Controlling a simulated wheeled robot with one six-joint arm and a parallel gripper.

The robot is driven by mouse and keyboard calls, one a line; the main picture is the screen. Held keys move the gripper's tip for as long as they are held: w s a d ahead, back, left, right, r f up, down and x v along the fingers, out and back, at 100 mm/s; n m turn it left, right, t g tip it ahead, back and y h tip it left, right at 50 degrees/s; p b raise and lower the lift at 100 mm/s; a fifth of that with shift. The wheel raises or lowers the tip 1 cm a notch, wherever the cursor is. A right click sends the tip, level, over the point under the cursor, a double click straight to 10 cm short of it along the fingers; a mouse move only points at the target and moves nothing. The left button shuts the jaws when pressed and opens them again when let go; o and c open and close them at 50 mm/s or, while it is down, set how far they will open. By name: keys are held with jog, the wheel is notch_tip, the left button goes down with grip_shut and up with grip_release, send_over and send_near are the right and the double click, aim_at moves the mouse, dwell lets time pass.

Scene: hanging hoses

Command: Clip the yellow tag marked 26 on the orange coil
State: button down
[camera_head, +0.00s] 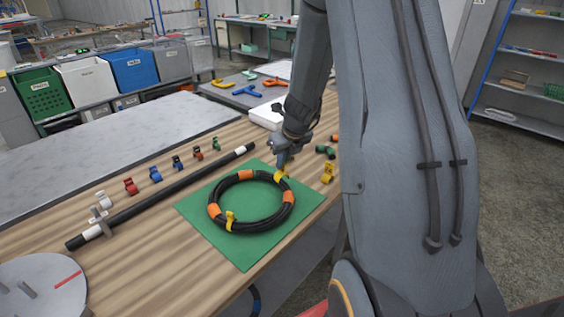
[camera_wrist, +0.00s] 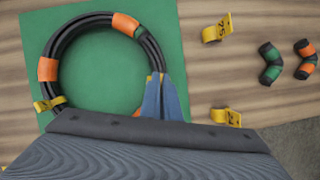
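The coil (camera_head: 211,197) is black hose with several orange bands, lying flat on a green mat (camera_head: 243,256); it also shows in the wrist view (camera_wrist: 60,45). My gripper (camera_head: 281,169) is low at the coil's far right side, its blue-grey fingers (camera_wrist: 162,95) close together over the hose. A yellow tag (camera_head: 281,176) sits between the fingertips, at the hose; its number is hidden, and I cannot tell whether it is seated. Another yellow tag (camera_head: 231,220) is on the coil's near left side. Two loose yellow tags (camera_wrist: 217,29) (camera_wrist: 227,117) lie right of the mat; their marks are hard to read.
A long black bar (camera_head: 165,193) lies left of the mat, with a row of coloured clips (camera_head: 155,174) beyond it. Small orange and green hose pieces (camera_wrist: 270,63) lie right. A round grey plate (camera_head: 40,285) is at the near left.

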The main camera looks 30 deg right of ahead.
aim_at(281, 172)
jog(key=shift+f, duration=0.2)
jog(key=shift+f+b, duration=0.3)
jog(key=shift+b, duration=0.2)
jog(key=shift+f+b, duration=1.25)
jog(key=shift+b, duration=0.05)
dwell(0.6)
jog(key=c, duration=1.9)
grip_release()
jog(key=shift+c, duration=0.2)
jog(key=shift+r, duration=0.1)
jog(key=p+v, duration=0.2)
jog(key=v, duration=0.5)
jog(key=shift+r, duration=0.3)
